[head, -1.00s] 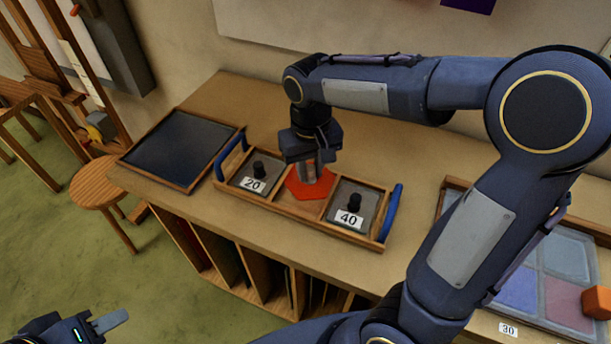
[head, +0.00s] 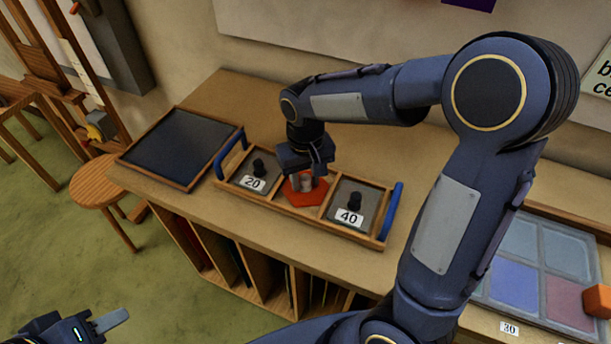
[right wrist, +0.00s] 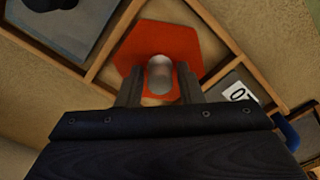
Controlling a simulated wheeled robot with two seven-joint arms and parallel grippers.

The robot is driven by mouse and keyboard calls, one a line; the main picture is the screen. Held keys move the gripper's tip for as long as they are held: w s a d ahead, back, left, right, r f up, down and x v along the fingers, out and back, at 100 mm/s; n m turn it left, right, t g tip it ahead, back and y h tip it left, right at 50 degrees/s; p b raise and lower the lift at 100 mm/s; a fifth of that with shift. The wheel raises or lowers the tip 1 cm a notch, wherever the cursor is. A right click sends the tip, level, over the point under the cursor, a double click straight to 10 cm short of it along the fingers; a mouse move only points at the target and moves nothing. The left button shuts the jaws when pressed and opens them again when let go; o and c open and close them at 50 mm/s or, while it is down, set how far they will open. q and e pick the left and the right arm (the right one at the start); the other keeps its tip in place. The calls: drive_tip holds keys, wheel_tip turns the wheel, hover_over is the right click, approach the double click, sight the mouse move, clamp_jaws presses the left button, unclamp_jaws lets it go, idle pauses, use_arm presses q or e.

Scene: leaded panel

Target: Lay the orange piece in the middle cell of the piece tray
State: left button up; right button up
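The orange piece (head: 306,195), a flat hexagon with a pale grey knob, is in the middle cell of the piece tray (head: 285,212). It appears to lie flat between the two dividers. In the right wrist view the orange piece (right wrist: 190,45) fills much of the cell. My right gripper (right wrist: 160,85) is over it, one finger on each side of the knob, with a narrow gap visible on both sides. It also shows in the head view (head: 306,177). My left gripper (head: 112,320) is at the bottom left, away from the tray; its finger opening is not clear.
The tray's side cells hold grey knobbed pieces labelled 20 (head: 253,183) and 40 (head: 349,216). Blue handles stand at the tray ends. A dark framed board (head: 178,148) lies left. A leaded panel (head: 540,265) and an orange block (head: 598,301) are at the right.

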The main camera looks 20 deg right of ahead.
sight(306, 177)
drive_tip(key=shift+o, duration=0.8)
wheel_tip(306, 177, up, 8)
drive_tip(key=shift+f, duration=0.2)
drive_tip(key=s+m+t+y, duration=0.1)
drive_tip(key=s+t+y, duration=0.2)
drive_tip(key=s, duration=1.5)
drive_tip(key=t, duration=0.2)
drive_tip(key=shift+d+f+t+y, duration=0.25)
drive_tip(key=shift+d+t+y, duration=0.05)
drive_tip(key=shift+y, duration=0.1)
drive_tip(key=shift+c, duration=0.2)
